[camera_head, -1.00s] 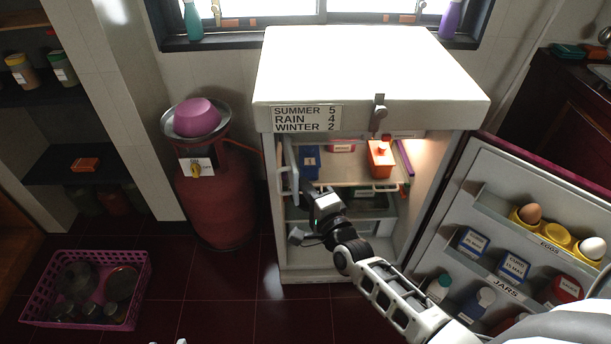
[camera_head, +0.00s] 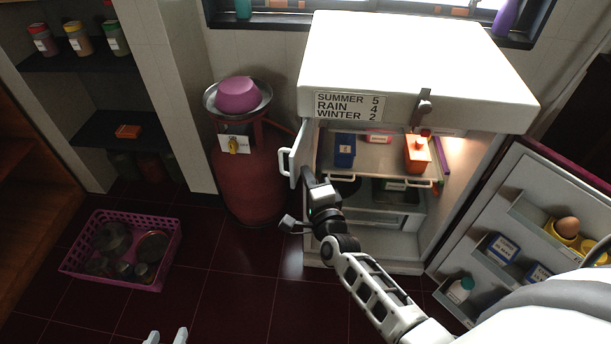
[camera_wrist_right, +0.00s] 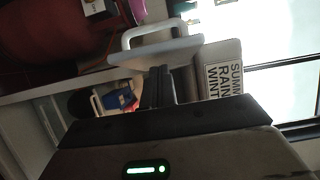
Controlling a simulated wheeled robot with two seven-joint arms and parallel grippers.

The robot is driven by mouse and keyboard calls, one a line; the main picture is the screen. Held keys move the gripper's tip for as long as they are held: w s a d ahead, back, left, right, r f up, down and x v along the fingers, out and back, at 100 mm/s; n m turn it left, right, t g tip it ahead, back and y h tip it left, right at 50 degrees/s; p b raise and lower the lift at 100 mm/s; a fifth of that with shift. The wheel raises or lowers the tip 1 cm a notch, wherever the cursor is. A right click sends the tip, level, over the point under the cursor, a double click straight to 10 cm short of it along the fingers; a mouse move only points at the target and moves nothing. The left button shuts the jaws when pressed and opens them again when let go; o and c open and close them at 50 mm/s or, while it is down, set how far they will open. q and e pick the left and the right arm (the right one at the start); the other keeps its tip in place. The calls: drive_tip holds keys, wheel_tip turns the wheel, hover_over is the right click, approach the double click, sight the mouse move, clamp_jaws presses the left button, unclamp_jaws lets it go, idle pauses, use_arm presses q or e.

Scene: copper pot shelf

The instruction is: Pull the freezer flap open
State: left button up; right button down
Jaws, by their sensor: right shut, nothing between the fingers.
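The freezer flap (camera_head: 302,150) is a pale panel at the left side of the fridge's upper compartment. It stands swung out to the left, with its bar handle (camera_head: 283,161) on the far side from my right gripper. My right gripper (camera_head: 309,178) is shut and empty, its fingertips close to the flap's inner side. Contact is hard to tell. The right wrist view shows my shut fingers (camera_wrist_right: 158,80) beside the flap (camera_wrist_right: 165,54), with the handle (camera_wrist_right: 150,30) beyond it. My left gripper (camera_head: 166,337) shows only its two separated fingertips at the bottom edge.
The fridge door (camera_head: 520,205) stands open at right, holding eggs and jars. Inside are a blue box (camera_head: 345,150) and an orange container (camera_head: 417,154). A red gas cylinder (camera_head: 252,180) stands left of the flap. A pink basket (camera_head: 150,280) sits on the floor.

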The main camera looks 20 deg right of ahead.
drive_tip(key=s+a, duration=0.1)
drive_tip(key=s, duration=1)
drive_tip(key=shift+s+a, duration=0.15)
drive_tip(key=shift+a, duration=0.1)
drive_tip(key=s+a+f+n+g+y, duration=0.1)
drive_tip(key=s+n, duration=0.4)
drive_tip(key=n, duration=0.5)
drive_tip(key=s+a+f+n+g+y, duration=0.2)
drive_tip(key=s+n+g, duration=0.4)
drive_tip(key=n, duration=0.5)
drive_tip(key=shift+s+a+f+n+g+y, duration=0.15)
drive_tip(key=shift+a+n+g+y, duration=0.15)
drive_tip(key=shift+a+y, duration=0.65)
drive_tip(key=shift+a, duration=0.2)
